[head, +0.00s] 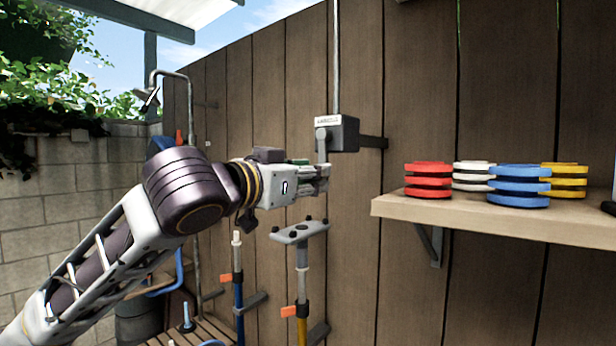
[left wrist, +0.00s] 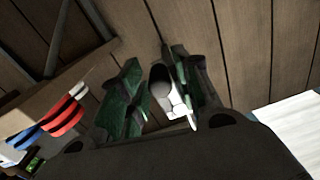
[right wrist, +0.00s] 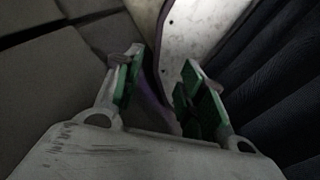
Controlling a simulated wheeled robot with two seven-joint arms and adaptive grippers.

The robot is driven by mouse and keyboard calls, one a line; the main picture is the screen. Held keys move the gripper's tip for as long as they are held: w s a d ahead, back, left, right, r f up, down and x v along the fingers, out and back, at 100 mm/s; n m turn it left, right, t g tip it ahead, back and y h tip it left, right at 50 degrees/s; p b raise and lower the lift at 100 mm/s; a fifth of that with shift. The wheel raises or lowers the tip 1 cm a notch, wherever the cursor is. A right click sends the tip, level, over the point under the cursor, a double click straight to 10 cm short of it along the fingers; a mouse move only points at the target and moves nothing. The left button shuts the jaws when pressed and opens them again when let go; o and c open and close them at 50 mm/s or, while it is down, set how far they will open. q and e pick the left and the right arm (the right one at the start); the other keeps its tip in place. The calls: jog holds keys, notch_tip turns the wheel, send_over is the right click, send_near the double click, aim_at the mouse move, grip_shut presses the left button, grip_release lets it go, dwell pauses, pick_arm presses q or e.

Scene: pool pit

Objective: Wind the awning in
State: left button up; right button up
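The winder box (head: 343,134), dark with a white label, is fixed to the wooden wall with a pole rising from it. Its grey crank arm (head: 321,145) hangs down from the box's left side. My left gripper (head: 322,174) is at the lower end of this crank. In the left wrist view, the crank's dark handle (left wrist: 159,78) lies between the green-padded fingers, with a gap at least on the left side; the left gripper (left wrist: 160,98) is open around it. My right gripper (right wrist: 158,85) is open and empty, seen only in the right wrist view. A pale canopy (head: 180,10) shows overhead.
A wooden shelf (head: 490,216) with red, white, blue and yellow ring stacks juts out to the right of the winder. Below my left gripper stand poles, one with a grey plate (head: 300,232) on top. A block wall (head: 85,170) is at the left.

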pick_arm(q)
grip_shut()
jog(key=shift+d+n, duration=0.2)
jog(key=shift+n, duration=0.1)
jog(key=shift+s+d+r+n, duration=0.25)
jog(key=shift+s+d+n, duration=0.25)
jog(key=shift+n, duration=0.55)
jog(key=shift+s+d+r+n, duration=0.25)
jog(key=shift+d+n, duration=0.3)
jog(key=shift+n, duration=0.55)
jog(key=shift+s+d+r+n, duration=0.2)
jog(key=shift+s+d+n, duration=0.3)
jog(key=shift+n, duration=0.55)
jog(key=shift+o, duration=1.8)
grip_release()
jog(key=shift+d+r, duration=0.1)
jog(key=shift+d, duration=0.05)
